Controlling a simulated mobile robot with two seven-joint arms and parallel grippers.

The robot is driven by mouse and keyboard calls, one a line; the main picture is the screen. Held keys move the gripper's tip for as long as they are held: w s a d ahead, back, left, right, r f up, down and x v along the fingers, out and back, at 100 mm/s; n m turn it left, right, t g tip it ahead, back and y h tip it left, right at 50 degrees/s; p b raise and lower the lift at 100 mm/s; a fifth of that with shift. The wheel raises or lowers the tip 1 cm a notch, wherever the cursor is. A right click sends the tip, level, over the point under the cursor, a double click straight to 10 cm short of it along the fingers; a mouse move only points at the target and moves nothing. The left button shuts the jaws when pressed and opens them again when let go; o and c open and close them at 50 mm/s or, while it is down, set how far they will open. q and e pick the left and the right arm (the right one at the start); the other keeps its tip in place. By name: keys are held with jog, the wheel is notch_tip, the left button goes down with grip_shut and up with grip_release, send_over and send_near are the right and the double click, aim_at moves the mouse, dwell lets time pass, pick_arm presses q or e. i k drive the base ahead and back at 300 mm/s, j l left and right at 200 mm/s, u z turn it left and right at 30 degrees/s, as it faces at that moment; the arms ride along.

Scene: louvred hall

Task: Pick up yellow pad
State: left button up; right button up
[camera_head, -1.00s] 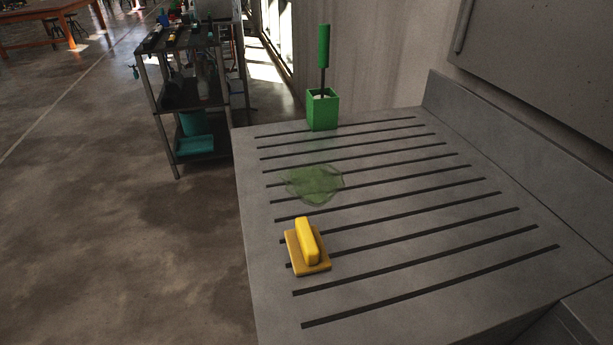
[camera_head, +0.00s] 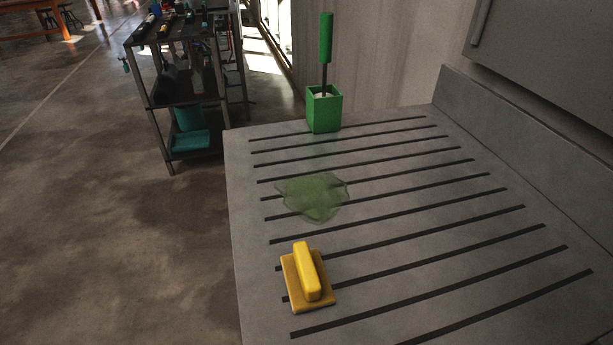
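The yellow pad (camera_head: 308,278) lies flat on the grey grooved counter (camera_head: 420,215), near its left edge and towards the front. It has a flat square base and a raised bar-shaped handle on top that runs roughly away from me. Nothing touches or covers it. Neither of my grippers shows in the head view.
A translucent green stain (camera_head: 313,196) lies on the counter behind the pad. A green square holder (camera_head: 324,111) with a green-handled tool (camera_head: 326,40) stands at the back. A wall borders the right. A metal shelf cart (camera_head: 185,100) stands on the floor at the back left.

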aim_at(308, 281)
jog(key=i+j+z, duration=0.2)
jog(key=z, duration=0.15)
jog(key=i+j+z, duration=0.1)
jog(key=j+z, duration=0.25)
jog(key=j, duration=0.15)
jog(key=i+j+z, duration=0.1)
jog(key=j+z, duration=0.55)
jog(key=j, duration=0.15)
jog(key=i, duration=0.05)
